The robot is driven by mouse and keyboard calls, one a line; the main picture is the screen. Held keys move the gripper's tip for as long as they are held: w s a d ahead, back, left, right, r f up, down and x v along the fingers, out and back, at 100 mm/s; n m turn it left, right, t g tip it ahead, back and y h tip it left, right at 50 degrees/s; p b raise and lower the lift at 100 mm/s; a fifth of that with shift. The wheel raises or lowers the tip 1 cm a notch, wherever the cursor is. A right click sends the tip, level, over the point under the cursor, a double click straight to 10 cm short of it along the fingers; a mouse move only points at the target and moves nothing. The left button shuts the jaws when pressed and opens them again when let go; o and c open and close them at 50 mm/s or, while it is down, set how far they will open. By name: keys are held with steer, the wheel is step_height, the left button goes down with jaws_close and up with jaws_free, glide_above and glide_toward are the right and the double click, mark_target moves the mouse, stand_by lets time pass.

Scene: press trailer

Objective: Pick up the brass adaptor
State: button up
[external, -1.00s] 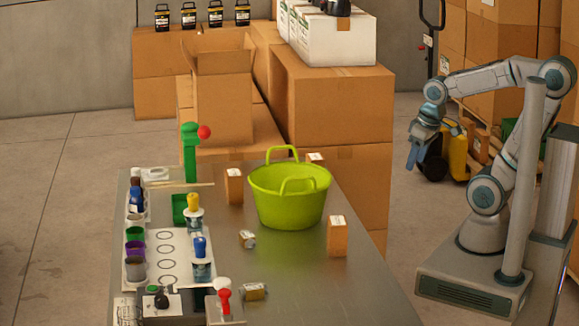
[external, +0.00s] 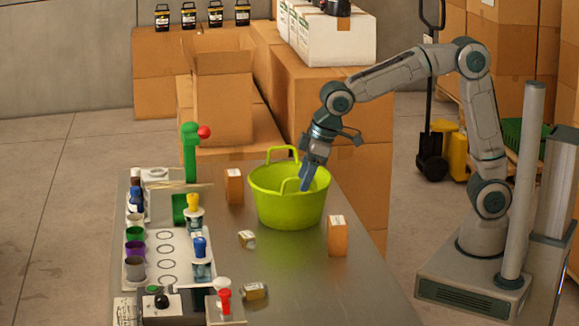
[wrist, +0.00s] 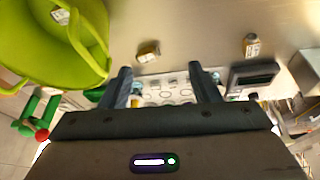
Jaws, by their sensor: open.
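Two small brass-coloured pieces with white labels lie on the metal table. One (external: 247,239) is just in front of the green bucket, and the other (external: 254,291) is nearer the table's front. They also show in the wrist view, the first (wrist: 148,52) beside the bucket and the second (wrist: 251,42) further right. I cannot tell for sure which is the brass adaptor. My gripper (external: 308,183) points down and overlaps the bucket's right side in the external view. In the wrist view its fingers (wrist: 160,72) are apart with nothing held between them.
The green bucket (external: 288,212) has raised handles. Brown boxes stand on the table, one (external: 337,236) right of the bucket and one (external: 234,186) to its left. A green press (external: 190,155), a white rack (external: 166,258) and bottles line the left side. The front right tabletop is clear.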

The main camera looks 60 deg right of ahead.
steer(key=s+a+f+n, duration=0.2)
steer(key=a, duration=1)
steer(key=n+y, duration=0.1)
steer(key=y, duration=0.1)
glide_toward(253, 286)
steer(key=shift+w+a+f+g+p, duration=0.25)
steer(key=shift+w+f, duration=0.15)
steer(key=shift+f, duration=0.2)
steer(key=shift+w+a+f+g+p, duration=0.15)
steer(key=shift+w+a+f, duration=0.2)
steer(key=shift+f, duration=0.25)
steer(key=shift+p+x, duration=0.75)
steer(key=shift+x, duration=2.1)
steer(key=shift+s+d+f, duration=0.1)
steer(key=shift+s+d, duration=0.05)
steer(key=c, duration=1.2)
